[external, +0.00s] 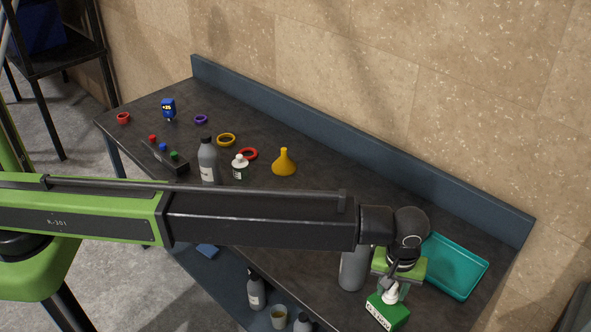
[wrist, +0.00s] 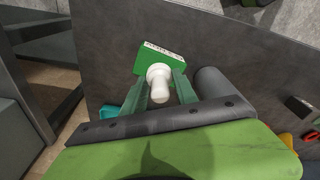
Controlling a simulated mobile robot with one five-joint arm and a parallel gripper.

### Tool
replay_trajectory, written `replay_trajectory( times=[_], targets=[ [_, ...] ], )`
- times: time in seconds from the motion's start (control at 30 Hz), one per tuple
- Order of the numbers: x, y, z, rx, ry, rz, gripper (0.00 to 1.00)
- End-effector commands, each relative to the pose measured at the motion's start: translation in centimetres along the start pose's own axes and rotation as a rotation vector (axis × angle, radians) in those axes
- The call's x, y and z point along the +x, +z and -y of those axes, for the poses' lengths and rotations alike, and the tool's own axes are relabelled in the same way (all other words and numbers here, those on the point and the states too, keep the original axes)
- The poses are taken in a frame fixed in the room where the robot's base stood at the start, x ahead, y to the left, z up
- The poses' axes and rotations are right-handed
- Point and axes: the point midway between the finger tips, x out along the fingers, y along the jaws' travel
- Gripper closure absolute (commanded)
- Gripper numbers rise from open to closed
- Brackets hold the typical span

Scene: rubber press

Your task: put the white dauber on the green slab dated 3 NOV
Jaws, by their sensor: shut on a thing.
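The white dauber (external: 389,297) is held upright between the fingers of my gripper (external: 396,286), which is shut on it. In the wrist view the dauber (wrist: 159,88) shows pale between the two green fingers (wrist: 160,92). The green slab (external: 392,316) lies under the dauber near the front edge of the table. It also shows in the wrist view (wrist: 176,60). Its white label faces the front; the lettering is small and seems to end in NOV. The dauber's foot appears at the slab's top face; I cannot tell whether it touches.
A grey bottle (external: 352,272) stands close left of my gripper. A teal tray (external: 462,285) lies to the right. A yellow funnel (external: 284,165), another grey bottle (external: 208,163), a small white-capped bottle (external: 240,170) and coloured rings are farther left on the dark table.

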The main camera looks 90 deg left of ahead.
Motion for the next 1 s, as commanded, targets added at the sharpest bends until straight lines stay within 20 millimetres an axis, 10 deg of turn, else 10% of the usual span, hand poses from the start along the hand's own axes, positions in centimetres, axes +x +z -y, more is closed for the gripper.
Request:
replay_trajectory(
  times=[0.57, 0.93, 0.97, 1.0],
  targets=[
    [5.6, -1.0, -0.3, 0.001, 0.000, 0.000, 1.00],
    [5.6, -1.0, -0.3, 0.001, 0.000, 0.000, 1.00],
    [5.5, -1.0, -0.3, 0.001, 0.000, 0.000, 0.61],
    [5.4, -1.0, -0.3, 0.001, 0.000, 0.000, 0.56]
  ],
)
